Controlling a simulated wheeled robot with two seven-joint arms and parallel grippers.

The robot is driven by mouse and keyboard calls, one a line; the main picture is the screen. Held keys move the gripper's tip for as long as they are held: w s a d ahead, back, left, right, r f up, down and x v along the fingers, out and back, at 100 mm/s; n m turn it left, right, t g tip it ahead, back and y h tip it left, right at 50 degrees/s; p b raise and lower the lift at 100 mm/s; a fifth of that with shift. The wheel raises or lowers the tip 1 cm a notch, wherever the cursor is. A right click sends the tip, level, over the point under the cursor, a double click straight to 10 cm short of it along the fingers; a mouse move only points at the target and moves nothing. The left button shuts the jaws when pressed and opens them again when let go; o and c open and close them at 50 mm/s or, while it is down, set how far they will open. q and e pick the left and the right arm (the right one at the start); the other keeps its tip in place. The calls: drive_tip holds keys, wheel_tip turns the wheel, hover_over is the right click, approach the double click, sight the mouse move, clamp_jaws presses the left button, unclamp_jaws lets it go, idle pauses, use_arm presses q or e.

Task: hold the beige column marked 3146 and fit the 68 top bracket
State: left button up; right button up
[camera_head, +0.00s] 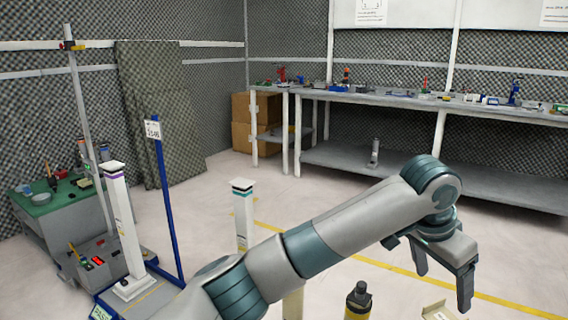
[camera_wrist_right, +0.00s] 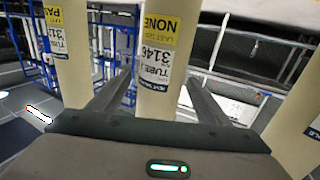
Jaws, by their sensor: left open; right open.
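The beige column marked 3146 (camera_wrist_right: 158,62) stands between the fingers of my open right gripper (camera_wrist_right: 158,88) in the right wrist view. My left gripper (camera_head: 442,285) is open and empty at the right of the head view, pointing down. Which column in the head view is 3146 I cannot tell; my left arm covers much of the middle. I cannot make out the 68 top bracket in either view.
Other columns, one with a purple band (camera_head: 122,235) and one with a teal band (camera_head: 242,212), stand at left and centre. Another beige column (camera_wrist_right: 70,55) is left of 3146. A dark bottle (camera_head: 358,300) and open box (camera_head: 437,311) are at the bottom. A long bench (camera_head: 400,98) lines the back.

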drive_tip(key=v, duration=0.7)
drive_tip(key=shift+s, duration=0.1)
